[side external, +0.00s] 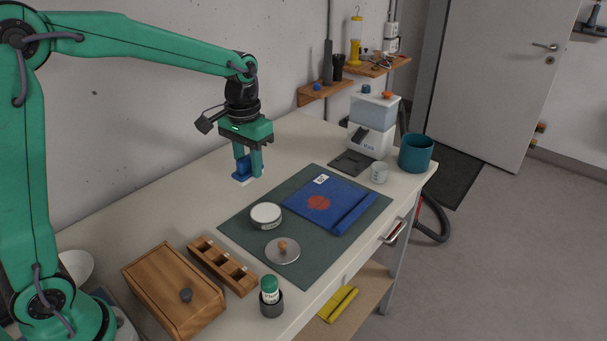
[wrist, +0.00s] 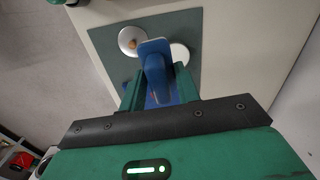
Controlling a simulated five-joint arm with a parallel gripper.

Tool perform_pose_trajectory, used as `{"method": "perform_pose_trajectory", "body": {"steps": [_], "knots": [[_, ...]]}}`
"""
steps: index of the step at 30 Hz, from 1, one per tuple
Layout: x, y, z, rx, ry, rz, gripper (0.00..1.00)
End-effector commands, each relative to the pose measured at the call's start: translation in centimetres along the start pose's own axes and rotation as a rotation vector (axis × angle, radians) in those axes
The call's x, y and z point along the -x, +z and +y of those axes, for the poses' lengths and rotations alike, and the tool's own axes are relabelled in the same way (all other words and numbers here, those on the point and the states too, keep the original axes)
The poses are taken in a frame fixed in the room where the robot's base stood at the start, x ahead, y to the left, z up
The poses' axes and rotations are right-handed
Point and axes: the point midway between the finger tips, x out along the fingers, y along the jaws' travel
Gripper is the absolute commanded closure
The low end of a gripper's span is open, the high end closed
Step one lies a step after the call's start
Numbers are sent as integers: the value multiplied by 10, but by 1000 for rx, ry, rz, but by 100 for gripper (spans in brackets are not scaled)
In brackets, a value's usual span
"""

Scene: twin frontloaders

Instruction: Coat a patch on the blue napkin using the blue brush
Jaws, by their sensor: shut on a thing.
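My gripper (side external: 248,172) is shut on the blue brush (side external: 242,169) over the left rear of the table, outside the mat. The brush points down, its lower end close to the tabletop; I cannot tell if it touches. In the wrist view the brush (wrist: 154,62) sits between my green fingers (wrist: 157,88). The blue napkin (side external: 296,212) lies on the dark green mat, right of my gripper, with a reddish patch (side external: 319,203) on it and a thicker strip along its right edge. In the wrist view the brush and fingers hide most of the napkin.
On the mat (side external: 240,227) are a round white-topped tin (side external: 266,214) and a knobbed lid (side external: 282,252). A wooden box (side external: 172,290), slotted wooden block (side external: 222,265) and green-capped bottle (side external: 270,289) stand in front. A white machine (side external: 372,120), mug (side external: 379,173) and teal pot (side external: 415,153) stand at the back.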

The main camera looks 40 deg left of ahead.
Motion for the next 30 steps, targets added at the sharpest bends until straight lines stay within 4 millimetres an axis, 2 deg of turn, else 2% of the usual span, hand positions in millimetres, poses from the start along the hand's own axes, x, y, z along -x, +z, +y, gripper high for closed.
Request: {"method": "perform_pose_trajectory", "body": {"steps": [14,24,30], "knots": [[-28,-85,0,281,0,-1,86],[-62,-141,0,498,0,-1,86],[-85,-167,-1,616,0,0,86]]}}
